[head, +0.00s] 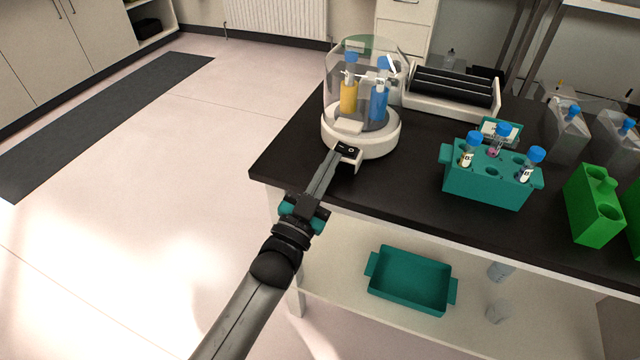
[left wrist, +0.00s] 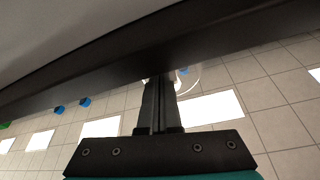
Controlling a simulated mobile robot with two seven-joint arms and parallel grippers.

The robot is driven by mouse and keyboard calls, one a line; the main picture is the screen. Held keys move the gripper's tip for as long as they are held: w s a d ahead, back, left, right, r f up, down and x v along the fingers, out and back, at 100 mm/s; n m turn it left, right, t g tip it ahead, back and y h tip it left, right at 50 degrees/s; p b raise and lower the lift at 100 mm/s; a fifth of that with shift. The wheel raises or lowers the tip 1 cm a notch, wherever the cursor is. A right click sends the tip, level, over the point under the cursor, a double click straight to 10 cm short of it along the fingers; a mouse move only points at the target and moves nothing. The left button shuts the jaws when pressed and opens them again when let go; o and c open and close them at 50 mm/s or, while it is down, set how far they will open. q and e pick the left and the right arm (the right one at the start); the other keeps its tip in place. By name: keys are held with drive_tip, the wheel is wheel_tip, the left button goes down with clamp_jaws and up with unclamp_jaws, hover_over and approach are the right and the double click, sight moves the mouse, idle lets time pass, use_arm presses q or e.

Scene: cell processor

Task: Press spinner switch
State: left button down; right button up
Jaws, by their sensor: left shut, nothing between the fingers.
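The spinner (head: 361,133) is a round white device with a clear dome, at the back left corner of the black table. A yellow tube (head: 348,97) and a blue tube (head: 379,104) stand inside it. Its switch (head: 350,149) is a small black panel on a block at the front of the base. My left gripper (head: 333,156) is shut and empty, its fingertips at the left edge of the switch; I cannot tell whether they touch it. In the left wrist view the shut fingers (left wrist: 160,105) point toward the partly hidden dome (left wrist: 187,78). My right gripper is not in view.
A teal rack (head: 487,186) with several blue-capped tubes stands to the right on the black table (head: 400,200). A teal bin (head: 411,280) sits on the lower shelf.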

sight(346, 149)
use_arm(q)
drive_tip(key=shift+b+x, duration=0.3)
drive_tip(key=shift+x, duration=1.4)
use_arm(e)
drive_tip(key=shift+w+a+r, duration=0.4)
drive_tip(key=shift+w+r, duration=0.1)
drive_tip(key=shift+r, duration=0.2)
